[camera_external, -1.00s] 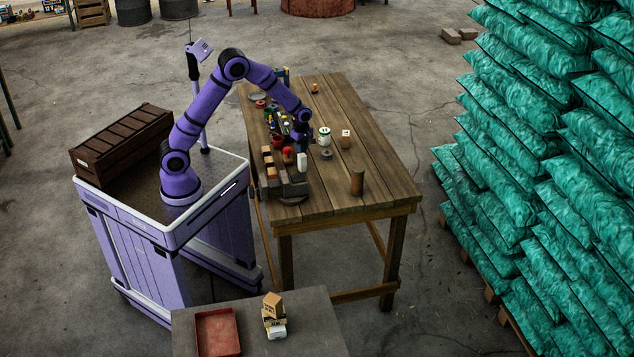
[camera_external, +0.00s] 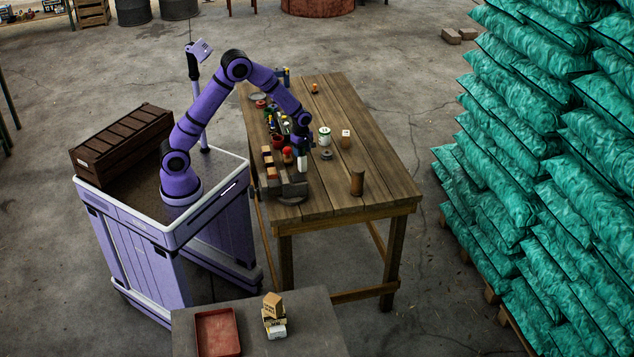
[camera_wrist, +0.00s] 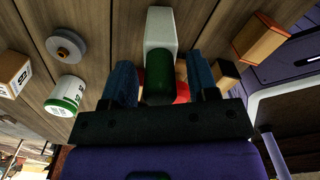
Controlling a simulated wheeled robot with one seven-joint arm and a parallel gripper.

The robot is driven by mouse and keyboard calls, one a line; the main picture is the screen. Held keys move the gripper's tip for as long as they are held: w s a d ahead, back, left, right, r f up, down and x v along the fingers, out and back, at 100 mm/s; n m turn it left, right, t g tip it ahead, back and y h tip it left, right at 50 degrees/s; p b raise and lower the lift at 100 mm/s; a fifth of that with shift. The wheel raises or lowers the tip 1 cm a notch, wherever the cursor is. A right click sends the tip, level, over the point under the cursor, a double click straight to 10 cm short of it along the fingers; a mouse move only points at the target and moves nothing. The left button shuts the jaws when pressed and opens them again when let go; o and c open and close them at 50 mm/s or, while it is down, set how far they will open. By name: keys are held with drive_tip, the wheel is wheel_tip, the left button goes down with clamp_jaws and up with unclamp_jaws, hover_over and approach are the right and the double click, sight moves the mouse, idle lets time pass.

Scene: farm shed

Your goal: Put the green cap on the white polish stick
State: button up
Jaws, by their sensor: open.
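The white polish stick (camera_external: 302,165) stands upright near the front left of the wooden table. In the wrist view the white stick (camera_wrist: 161,28) is at the top centre. The dark green cap (camera_wrist: 160,78) is in line with the stick's end and seems to sit on it; how far it is seated I cannot tell. My gripper (camera_wrist: 161,82) is open around the cap, with a gap on each side. In the external view my gripper (camera_external: 303,145) is at the stick's top, pointing down, and the cap is hard to make out there.
A white-and-green tin (camera_external: 324,137), a grey disc (camera_external: 327,155) and a small box (camera_external: 346,133) stand to the right. A red round object (camera_external: 288,155) is close on the left, with several blocks beyond. A brown cylinder (camera_external: 357,183) stands near the front edge. The right side is clear.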

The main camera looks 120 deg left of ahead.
wheel_tip(320, 180, up, 12)
drive_tip(key=shift+r, duration=0.1)
idle(0.4)
drive_tip(key=w+d+r+m+t, duration=0.1)
drive_tip(key=d+r+m, duration=0.7)
drive_tip(key=d, duration=0.5)
drive_tip(key=w+d+r+m+t, duration=0.15)
drive_tip(key=d+r+m, duration=0.55)
drive_tip(key=d, duration=0.7)
drive_tip(key=s+d+r+m+t, duration=0.2)
drive_tip(key=s+d+m, duration=1.4)
drive_tip(key=d, duration=0.3)
drive_tip(key=shift+d+r+m+t, duration=0.15)
drive_tip(key=shift+d+m+t, duration=0.15)
drive_tip(key=shift+m, duration=0.4)
